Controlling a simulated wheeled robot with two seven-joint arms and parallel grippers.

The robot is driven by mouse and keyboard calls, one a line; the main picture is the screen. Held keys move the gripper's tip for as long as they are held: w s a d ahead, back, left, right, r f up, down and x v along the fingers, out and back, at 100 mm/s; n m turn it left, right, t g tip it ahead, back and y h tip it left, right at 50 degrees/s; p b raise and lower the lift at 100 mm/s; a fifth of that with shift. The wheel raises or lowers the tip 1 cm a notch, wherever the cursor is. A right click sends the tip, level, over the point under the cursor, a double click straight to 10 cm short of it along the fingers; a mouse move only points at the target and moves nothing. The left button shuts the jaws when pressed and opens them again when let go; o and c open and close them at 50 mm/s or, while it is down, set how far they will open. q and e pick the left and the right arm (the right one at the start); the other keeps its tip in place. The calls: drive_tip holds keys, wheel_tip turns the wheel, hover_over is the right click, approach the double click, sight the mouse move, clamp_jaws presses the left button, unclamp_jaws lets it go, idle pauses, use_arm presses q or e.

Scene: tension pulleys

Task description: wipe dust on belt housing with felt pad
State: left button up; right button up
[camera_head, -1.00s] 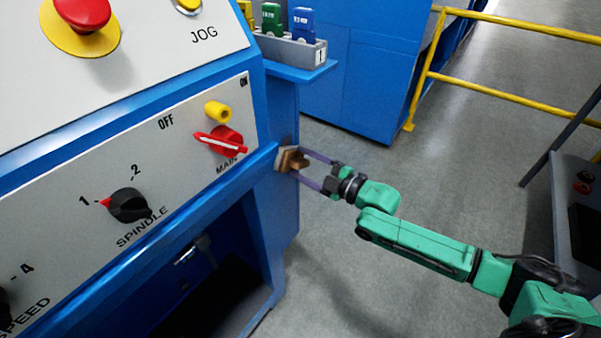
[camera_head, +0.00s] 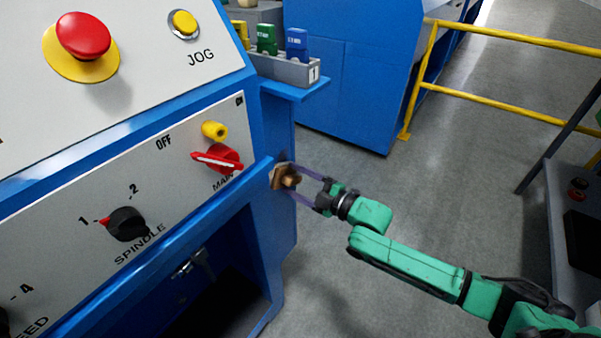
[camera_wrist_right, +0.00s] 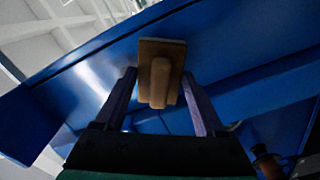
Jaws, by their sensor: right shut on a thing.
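The felt pad (camera_head: 277,178) is a small brown block with a wooden grip, beside the blue corner edge of the machine. My right gripper (camera_head: 291,180) is shut on its grip, with a purple finger on either side. In the right wrist view the pad (camera_wrist_right: 150,47) lies in front of a blue surface (camera_wrist_right: 105,65), seemingly flat to it; I cannot tell whether it touches. I cannot tell which blue part is the belt housing (camera_head: 262,200), and I make out no dust. My left gripper is not in view.
The control panel (camera_head: 60,240) has a red main switch (camera_head: 218,158), a spindle knob (camera_head: 127,224) and a red stop button (camera_head: 83,35). A grey rack (camera_head: 290,70) of coloured tags sits on a blue shelf. Yellow rails (camera_head: 520,114) stand at right. Grey floor is clear behind my arm.

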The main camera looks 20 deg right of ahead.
sight(287, 169)
wheel_tip(287, 169, up, 3)
drive_tip(key=shift+a+r+p, duration=0.1)
drive_tip(key=shift+r+p, duration=0.05)
drive_tip(key=shift+p, duration=1.1)
drive_tip(key=shift+f+b, duration=0.2)
drive_tip(key=shift+b, duration=0.25)
drive_tip(key=w+d+b, duration=0.2)
drive_tip(key=shift+d+f+b, duration=0.2)
drive_tip(key=shift+d+b, duration=0.05)
drive_tip(key=shift+b, duration=0.05)
drive_tip(key=shift+w+d+r, duration=0.1)
drive_tip(key=shift+w+d, duration=0.15)
drive_tip(key=shift+d, duration=0.1)
drive_tip(key=shift+s+a+r, duration=0.15)
drive_tip(key=shift+a+r, duration=0.05)
drive_tip(key=shift+a, duration=0.05)
drive_tip(key=s+a+p, duration=0.1)
drive_tip(key=a+p, duration=0.1)
drive_tip(key=shift+s+p, duration=0.35)
drive_tip(key=shift+s, duration=0.05)
drive_tip(key=shift+s+a, duration=0.3)
drive_tip(key=shift+a, duration=0.05)
drive_tip(key=shift+f, duration=0.15)
drive_tip(key=shift+d, duration=0.1)
